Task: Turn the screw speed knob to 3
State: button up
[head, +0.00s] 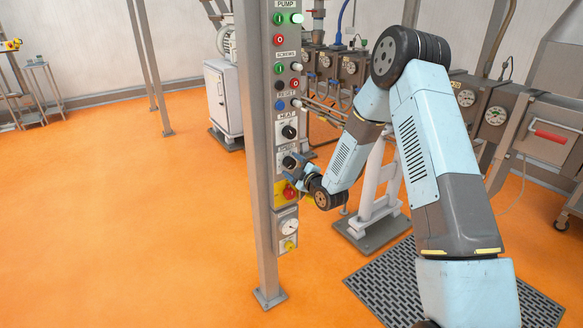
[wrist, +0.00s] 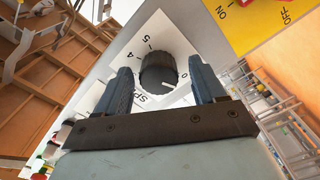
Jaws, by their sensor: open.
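The screw speed knob (wrist: 158,72) is a dark ribbed round knob on a white plate in the wrist view. The digits 4 and 5 show beside it at the upper left; part of a label reading "SP" shows below it. A small white mark shows on its lower edge, but its exact setting cannot be read. My gripper (wrist: 160,66) is open, with one blue finger on each side of the knob. I cannot tell if the fingers touch it. In the head view the knob (head: 289,162) is small and partly hidden by my gripper (head: 297,171).
The control post (head: 264,200) carries another dark knob, labelled HEAT (head: 289,132), just above. Pump and screw buttons are higher up. Machinery stands behind; orange floor (head: 130,240) is clear at left.

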jog(key=c, duration=1)
jog(key=shift+s+a, duration=0.1)
jog(key=shift+a, duration=0.15)
jog(key=shift+c, duration=0.3)
jog(key=shift+d, duration=0.1)
